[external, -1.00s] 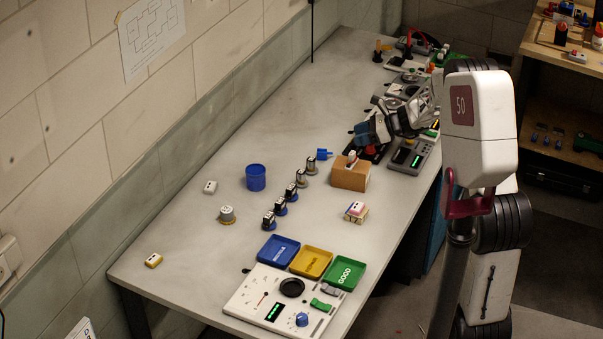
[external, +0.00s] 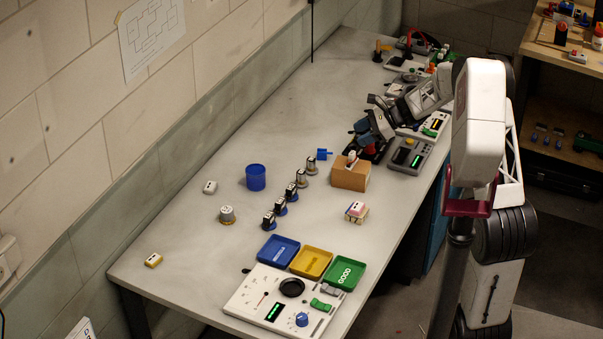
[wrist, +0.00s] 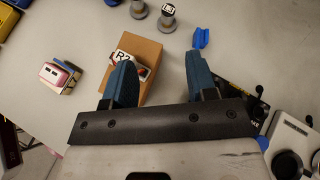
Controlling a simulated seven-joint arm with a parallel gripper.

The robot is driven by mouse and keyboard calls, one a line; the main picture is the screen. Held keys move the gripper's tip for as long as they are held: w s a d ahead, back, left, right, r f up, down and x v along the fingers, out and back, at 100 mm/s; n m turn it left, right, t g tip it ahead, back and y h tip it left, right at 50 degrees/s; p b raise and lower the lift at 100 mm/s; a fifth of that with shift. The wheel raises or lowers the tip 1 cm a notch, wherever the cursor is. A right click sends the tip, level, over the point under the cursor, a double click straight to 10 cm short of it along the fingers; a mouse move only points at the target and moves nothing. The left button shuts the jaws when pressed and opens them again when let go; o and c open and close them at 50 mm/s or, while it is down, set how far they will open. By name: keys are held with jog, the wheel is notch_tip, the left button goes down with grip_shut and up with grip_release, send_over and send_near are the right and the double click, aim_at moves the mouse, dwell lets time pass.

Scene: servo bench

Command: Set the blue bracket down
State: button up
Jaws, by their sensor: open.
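The small blue bracket (external: 324,154) rests on the bench, behind and left of the cardboard box. It also shows in the wrist view (wrist: 201,38), past the tip of my right-hand finger and apart from it. My gripper (external: 358,143) is behind the box in the external view. In the wrist view my gripper (wrist: 159,68) has its two blue fingers spread wide, with nothing held between them. The left finger overlaps the box in that view.
The brown box (external: 350,176) holds a white part marked R2 (wrist: 128,50). Several servos (external: 290,191) stand in a row, with a blue cup (external: 256,177) to their left. A grey tester (external: 409,157) is right of my gripper. The far-left bench is clear.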

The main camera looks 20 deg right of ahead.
jog(key=s+a+r+n+g+h, duration=0.1)
jog(key=s+r+n+h, duration=0.35)
jog(key=s, duration=0.85)
jog(key=s+a+r+n+g+h, duration=0.1)
jog(key=s+r+n, duration=0.55)
jog(key=s, duration=0.55)
jog(key=s+d+n+h, duration=0.2)
jog(key=s+n+h, duration=0.1)
jog(key=s, duration=0.8)
jog(key=s+d+n+t+h, duration=0.1)
jog(key=s+d+n+h, duration=0.1)
jog(key=s, duration=0.9)
jog(key=n+h, duration=0.1)
jog(key=n, duration=0.1)
jog(key=shift+s+r+n, duration=0.2)
jog(key=shift+r+n, duration=0.15)
jog(key=shift+n, duration=0.05)
